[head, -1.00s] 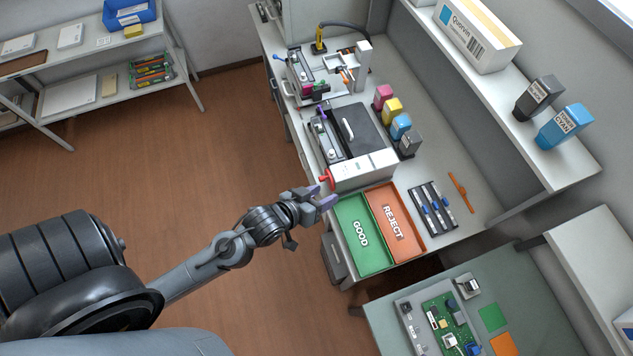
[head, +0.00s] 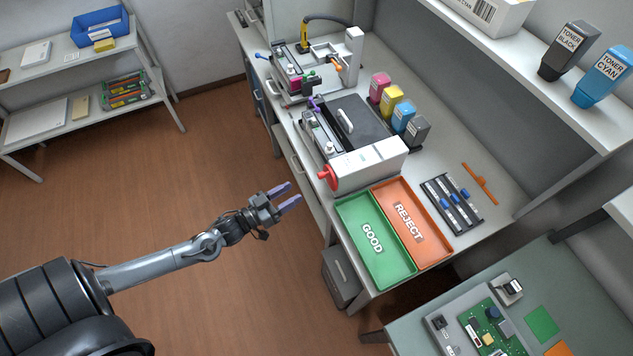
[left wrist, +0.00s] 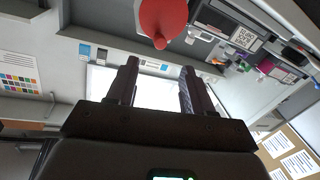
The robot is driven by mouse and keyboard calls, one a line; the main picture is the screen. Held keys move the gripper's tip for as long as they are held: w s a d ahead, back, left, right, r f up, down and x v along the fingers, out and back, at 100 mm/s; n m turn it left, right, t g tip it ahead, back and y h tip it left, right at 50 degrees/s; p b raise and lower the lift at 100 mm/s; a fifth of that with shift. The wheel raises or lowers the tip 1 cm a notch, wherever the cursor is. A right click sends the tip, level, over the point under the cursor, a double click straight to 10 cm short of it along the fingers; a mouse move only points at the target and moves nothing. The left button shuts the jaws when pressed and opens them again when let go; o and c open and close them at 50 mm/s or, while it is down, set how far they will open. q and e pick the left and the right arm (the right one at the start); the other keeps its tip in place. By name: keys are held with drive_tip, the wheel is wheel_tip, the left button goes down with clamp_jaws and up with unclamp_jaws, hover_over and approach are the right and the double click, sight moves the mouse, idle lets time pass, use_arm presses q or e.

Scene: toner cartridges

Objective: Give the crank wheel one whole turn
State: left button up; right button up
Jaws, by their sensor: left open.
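The red crank wheel (head: 327,174) sits on the front left end of the white machine (head: 368,164) on the bench. It also shows in the left wrist view as a red disc (left wrist: 163,18) at the top, beyond my fingertips. My left gripper (head: 291,196) is open and empty, over the floor in front of the bench. It is apart from the wheel, below and left of it in the head view. In the left wrist view its two fingers (left wrist: 157,80) stand apart with nothing between them. My right gripper is not in view.
A green GOOD tray (head: 372,240) and an orange REJECT tray (head: 410,222) lie beside the machine near the bench edge. Several toner bottles (head: 391,97) stand behind it. A rack of small parts (head: 452,203) lies to the right.

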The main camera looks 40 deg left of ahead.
use_arm(q)
drive_tip(key=x, duration=1)
drive_tip(key=shift+w, duration=0.15)
drive_tip(key=shift+d, duration=0.1)
clamp_jaws()
drive_tip(key=shift+d+m, duration=0.1)
drive_tip(key=shift+m, duration=0.2)
